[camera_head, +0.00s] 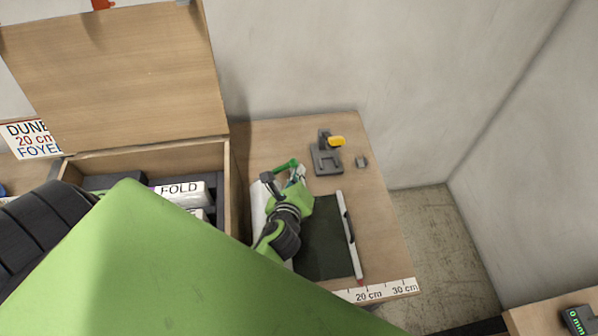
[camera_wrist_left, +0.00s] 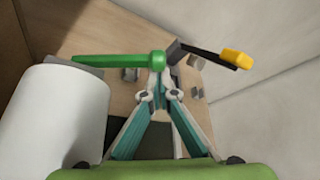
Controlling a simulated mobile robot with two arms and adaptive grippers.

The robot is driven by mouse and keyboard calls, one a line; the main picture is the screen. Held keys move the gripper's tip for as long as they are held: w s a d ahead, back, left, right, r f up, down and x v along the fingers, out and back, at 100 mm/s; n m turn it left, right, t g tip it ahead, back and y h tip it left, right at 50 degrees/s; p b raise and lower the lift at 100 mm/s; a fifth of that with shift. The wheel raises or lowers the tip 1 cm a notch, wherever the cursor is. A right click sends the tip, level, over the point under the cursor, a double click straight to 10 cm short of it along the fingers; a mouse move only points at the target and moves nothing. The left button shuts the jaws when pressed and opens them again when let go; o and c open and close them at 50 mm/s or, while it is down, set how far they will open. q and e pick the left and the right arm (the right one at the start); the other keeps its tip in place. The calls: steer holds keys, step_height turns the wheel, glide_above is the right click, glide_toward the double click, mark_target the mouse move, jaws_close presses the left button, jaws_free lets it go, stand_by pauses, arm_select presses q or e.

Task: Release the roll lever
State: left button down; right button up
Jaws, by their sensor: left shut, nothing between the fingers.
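A green lever (camera_head: 286,165) sticks out beside a white paper roll (camera_head: 258,205) near the back of the wooden table. In the left wrist view the green lever (camera_wrist_left: 115,61) lies level above the end of the white roll (camera_wrist_left: 62,115). My left gripper (camera_head: 298,174) is shut and empty, with its tips at the lever's right end. In the left wrist view the tips of my left gripper (camera_wrist_left: 158,82) meet just below that end; I cannot tell whether they touch it. My right gripper is not in view.
A grey stand (camera_head: 325,160) with a yellow handle is behind and right of the gripper. A small grey block (camera_head: 361,162) is beside it. An open wooden box (camera_head: 232,190) stands left.

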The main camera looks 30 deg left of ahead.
mark_target(289, 165)
arm_select(q)
steer(key=shift+n+t, duration=0.3)
steer(key=shift+n, duration=0.1)
steer(key=r+p, duration=0.1)
steer(key=a+r+p, duration=0.1)
steer(key=s+r+p, duration=0.1)
steer(key=shift+s+a+r, duration=0.1)
steer(key=shift+a+r, duration=0.2)
steer(key=shift+r, duration=0.05)
steer(key=shift+s+a+r+p, duration=0.15)
steer(key=shift+a+r+p, duration=0.1)
steer(key=shift+p, duration=0.25)
steer(key=shift+s+a+r+p, duration=0.45)
steer(key=shift+s+a+p, duration=0.2)
steer(key=shift+a+p, duration=0.15)
steer(key=shift+s+a+r+p, duration=0.45)
steer(key=shift+s+a+p, duration=0.15)
steer(key=shift+a+p, duration=0.15)
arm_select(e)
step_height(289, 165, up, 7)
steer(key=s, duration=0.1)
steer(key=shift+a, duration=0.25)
arm_select(q)
steer(key=shift+a, duration=0.1)
